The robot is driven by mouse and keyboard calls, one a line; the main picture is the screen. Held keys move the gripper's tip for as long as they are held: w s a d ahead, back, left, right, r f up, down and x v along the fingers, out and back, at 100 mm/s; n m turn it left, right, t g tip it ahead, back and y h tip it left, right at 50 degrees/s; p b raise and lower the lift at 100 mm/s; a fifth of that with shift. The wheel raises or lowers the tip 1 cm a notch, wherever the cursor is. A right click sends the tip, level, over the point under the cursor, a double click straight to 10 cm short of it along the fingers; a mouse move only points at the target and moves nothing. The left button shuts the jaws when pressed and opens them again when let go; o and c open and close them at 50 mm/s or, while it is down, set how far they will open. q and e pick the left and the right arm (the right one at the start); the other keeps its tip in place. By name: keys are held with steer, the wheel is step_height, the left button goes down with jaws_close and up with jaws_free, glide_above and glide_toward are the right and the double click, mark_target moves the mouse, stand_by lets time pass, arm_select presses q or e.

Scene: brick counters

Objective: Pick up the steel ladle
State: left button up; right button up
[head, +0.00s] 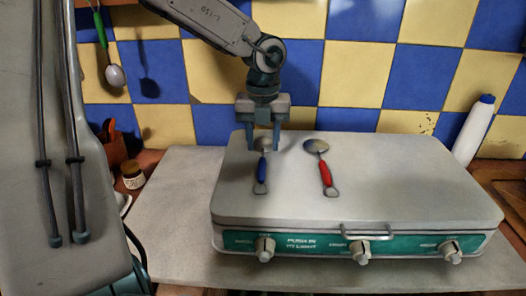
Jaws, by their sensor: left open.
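A ladle with a blue handle (261,174) lies on the closed lid of the stove, its steel bowl toward the wall. A second ladle with a red handle (326,175) lies to its right, its steel bowl also toward the wall. Both have steel bowls and coloured handles. My left gripper (262,146) points down with open jaws. Its two fingers show on either side of the blue-handled ladle's bowl, partly covering it. I cannot tell whether the fingertips touch the ladle or the lid. My right gripper is not in view.
The stove lid (410,185) is clear on its right side. Its front has knobs and a metal handle (367,232). A white bottle (473,130) stands at the right, a small jar (132,175) at the left. A green-handled utensil (104,45) hangs by the tiled wall.

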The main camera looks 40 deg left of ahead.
mark_target(262, 156)
arm_select(q)
step_height(262, 156, down, 4)
steer(key=shift+w+a+r, duration=0.1)
steer(key=shift+a+r, duration=0.05)
steer(key=shift+r, duration=0.05)
jaws_close()
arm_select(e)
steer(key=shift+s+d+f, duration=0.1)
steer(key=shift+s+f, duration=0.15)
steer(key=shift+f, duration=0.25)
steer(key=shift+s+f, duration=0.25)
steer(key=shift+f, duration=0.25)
arm_select(q)
steer(key=shift+r, duration=0.15)
